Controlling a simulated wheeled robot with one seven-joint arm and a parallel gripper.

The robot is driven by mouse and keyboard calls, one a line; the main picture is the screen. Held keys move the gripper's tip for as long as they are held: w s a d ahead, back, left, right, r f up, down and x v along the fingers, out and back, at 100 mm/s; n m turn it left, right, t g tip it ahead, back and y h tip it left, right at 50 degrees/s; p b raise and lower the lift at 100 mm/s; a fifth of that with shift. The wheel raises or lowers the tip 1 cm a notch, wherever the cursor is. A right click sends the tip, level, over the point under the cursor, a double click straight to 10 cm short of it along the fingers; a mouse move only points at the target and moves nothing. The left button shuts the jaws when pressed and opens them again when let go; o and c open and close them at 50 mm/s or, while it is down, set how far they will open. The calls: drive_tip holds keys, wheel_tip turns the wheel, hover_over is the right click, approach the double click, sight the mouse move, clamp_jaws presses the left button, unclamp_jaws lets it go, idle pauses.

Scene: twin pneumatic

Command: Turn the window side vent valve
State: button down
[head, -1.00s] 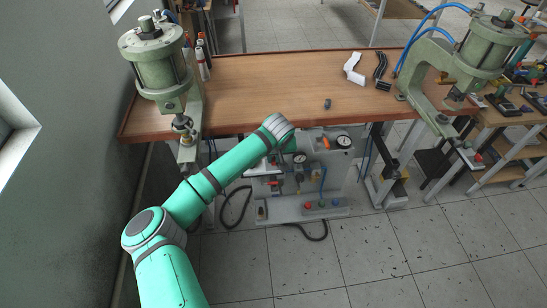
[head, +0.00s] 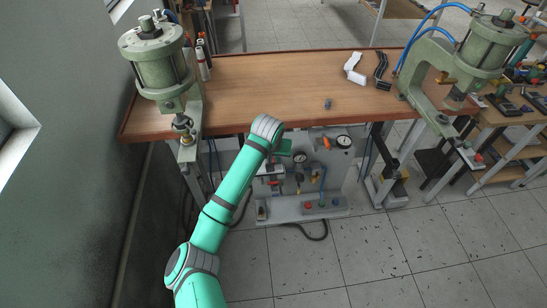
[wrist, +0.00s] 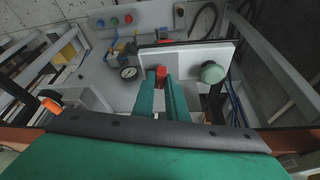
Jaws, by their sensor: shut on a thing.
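The window side vent valve shows a small red handle (wrist: 161,72) in the wrist view, in front of a white plate (wrist: 205,58) on the panel under the bench. My gripper (wrist: 162,78) has its two green fingers on either side of this handle, shut on it. The valve body is mostly hidden by the fingers and the plate. In the head view my wrist is at the bench's front edge, and my fingertips and the handle are hidden behind the arm.
A round green knob (wrist: 213,72) stands right of my fingers. A pressure gauge (wrist: 128,72) and an orange handle (wrist: 50,106) are to the left. The wooden bench (head: 270,85) carries a green press (head: 158,62) near the wall.

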drive_tip(key=m+h, duration=0.1)
drive_tip(key=m, duration=0.2)
drive_tip(key=shift+a+m+g, duration=0.15)
drive_tip(key=shift+m+g, duration=0.15)
drive_tip(key=m+h, duration=0.1)
drive_tip(key=m, duration=0.2)
drive_tip(key=shift+a+m+g, duration=0.15)
drive_tip(key=shift+m+g, duration=0.15)
drive_tip(key=shift+m, duration=0.1)
drive_tip(key=m, duration=0.2)
drive_tip(key=m+g+h, duration=0.1)
drive_tip(key=m, duration=0.1)
drive_tip(key=shift+w+r+h, duration=0.1)
drive_tip(key=shift+w+h, duration=0.1)
drive_tip(key=shift+h, duration=0.1)
drive_tip(key=shift+w+m+g, duration=0.15)
drive_tip(key=shift+m+g, duration=0.55)
drive_tip(key=shift+m, duration=1)
drive_tip(key=shift+h, duration=0.3)
drive_tip(key=c, duration=1.8)
unclamp_jaws()
drive_tip(key=shift+o, duration=0.2)
drive_tip(key=shift+a, duration=0.1)
